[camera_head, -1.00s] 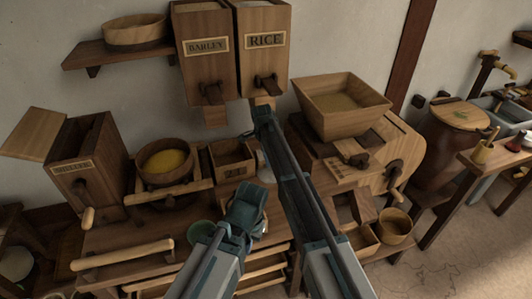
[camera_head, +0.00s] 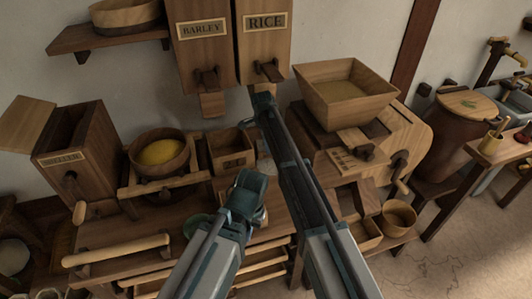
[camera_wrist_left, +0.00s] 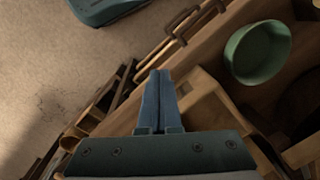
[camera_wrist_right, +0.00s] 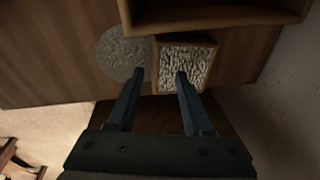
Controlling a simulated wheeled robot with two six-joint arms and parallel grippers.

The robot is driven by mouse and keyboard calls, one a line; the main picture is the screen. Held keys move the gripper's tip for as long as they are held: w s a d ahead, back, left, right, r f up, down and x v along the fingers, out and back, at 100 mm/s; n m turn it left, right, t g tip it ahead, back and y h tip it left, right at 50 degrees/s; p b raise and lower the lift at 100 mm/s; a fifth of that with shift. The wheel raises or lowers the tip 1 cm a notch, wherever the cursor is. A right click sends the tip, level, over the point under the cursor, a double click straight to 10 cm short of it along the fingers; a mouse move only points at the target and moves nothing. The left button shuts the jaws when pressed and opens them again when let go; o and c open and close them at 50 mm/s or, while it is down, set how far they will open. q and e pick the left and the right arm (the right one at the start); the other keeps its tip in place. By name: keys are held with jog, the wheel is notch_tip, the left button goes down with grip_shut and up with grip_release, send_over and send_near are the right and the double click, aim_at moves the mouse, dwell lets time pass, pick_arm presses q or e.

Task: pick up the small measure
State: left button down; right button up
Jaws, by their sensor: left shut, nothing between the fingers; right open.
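A small square wooden box full of pale grain shows in the right wrist view (camera_wrist_right: 185,62); it looks like the small measure. It sits beside a grey round disc (camera_wrist_right: 124,52) on the wooden surface. In the head view I cannot make the box out; my right arm covers that area. My right gripper (camera_wrist_right: 160,72) is open and empty, with one fingertip over the box and the other near the disc's edge. In the head view the right gripper (camera_head: 262,94) is below the RICE bin. My left gripper (camera_wrist_left: 158,73) is shut and empty over the bench's front.
The RICE bin (camera_head: 264,45) and BARLEY bin (camera_head: 202,50) hang above. A labelled open box (camera_head: 232,152) and a bowl of yellow grain (camera_head: 159,153) stand left of my right arm. A hoppered mill (camera_head: 345,95) stands right. A green bowl (camera_wrist_left: 257,52) is near my left gripper.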

aim_at(268, 158)
jog(key=f+b, duration=0.5)
jog(key=shift+d+f, duration=0.15)
jog(key=shift+d, duration=0.15)
grip_shut()
dwell(0.4)
